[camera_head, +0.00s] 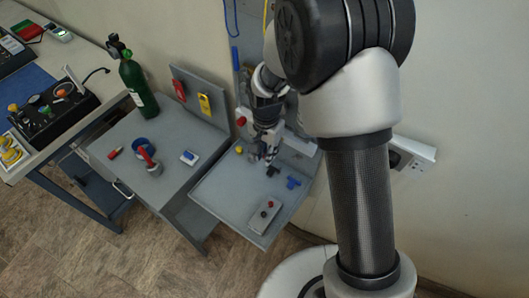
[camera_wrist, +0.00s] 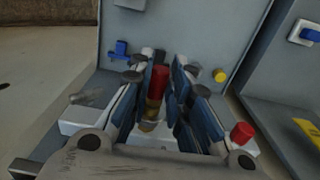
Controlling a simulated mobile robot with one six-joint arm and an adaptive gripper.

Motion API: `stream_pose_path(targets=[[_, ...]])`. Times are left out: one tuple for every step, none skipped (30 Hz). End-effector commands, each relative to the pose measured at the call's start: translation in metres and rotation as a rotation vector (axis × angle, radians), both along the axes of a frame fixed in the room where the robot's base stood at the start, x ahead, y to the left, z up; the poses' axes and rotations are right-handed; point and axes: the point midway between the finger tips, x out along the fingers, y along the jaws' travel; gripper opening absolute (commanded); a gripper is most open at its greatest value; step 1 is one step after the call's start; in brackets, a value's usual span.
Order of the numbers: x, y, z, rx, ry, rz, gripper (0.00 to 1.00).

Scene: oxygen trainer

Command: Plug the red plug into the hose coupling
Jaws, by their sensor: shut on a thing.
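My gripper (camera_wrist: 160,82) is shut on the red plug (camera_wrist: 158,79), a red cylinder between the dark blue finger pads in the wrist view. A brass-coloured piece (camera_wrist: 150,112) shows directly below the red in that view; I cannot tell whether it is part of the plug or the hose coupling. In the head view my gripper (camera_head: 262,155) hangs low over the back of the right grey panel (camera_head: 225,197), and the plug cannot be made out there. I cannot identify the hose coupling with certainty.
A red knob (camera_wrist: 243,133) sits beside my gripper. A yellow knob (camera_wrist: 220,75) and a blue fitting (camera_wrist: 121,49) are on the panel. A small box with buttons (camera_head: 264,216) lies near its front. A green cylinder (camera_head: 138,85) stands on the left table.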

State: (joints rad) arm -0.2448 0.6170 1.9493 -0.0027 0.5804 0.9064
Motion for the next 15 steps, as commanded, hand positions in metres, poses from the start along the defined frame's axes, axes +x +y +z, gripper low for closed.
stream_pose_path(targets=[[0.0043,-0.0022,0.0019,0.002,-0.008,-0.005,0.0],[0.0045,-0.0023,0.002,0.001,-0.008,-0.006,0.0],[0.0047,-0.0024,0.0021,0.002,-0.009,-0.006,0.0],[0.0048,-0.0024,0.0022,0.002,-0.009,-0.006,0.0],[0.005,-0.0025,0.0023,0.002,-0.009,-0.006,0.0],[0.0051,-0.0025,0.0024,0.001,-0.01,-0.007,0.0],[0.0053,-0.0027,0.0024,0.002,-0.01,-0.007,0.0],[0.0054,-0.0027,0.0025,0.002,-0.01,-0.007,0.19],[0.0055,-0.0027,0.0026,0.002,-0.01,-0.007,0.22],[0.0056,-0.0028,0.0026,0.002,-0.01,-0.008,0.24],[0.0056,-0.0027,0.0027,0.002,-0.01,-0.008,0.26],[0.0057,-0.0028,0.0027,0.003,-0.011,-0.008,0.28],[0.0058,-0.0028,0.0028,0.003,-0.011,-0.008,0.3],[0.0058,-0.0028,0.0028,0.003,-0.011,-0.008,0.32],[0.0059,-0.0029,0.0028,0.003,-0.011,-0.009,0.35]])
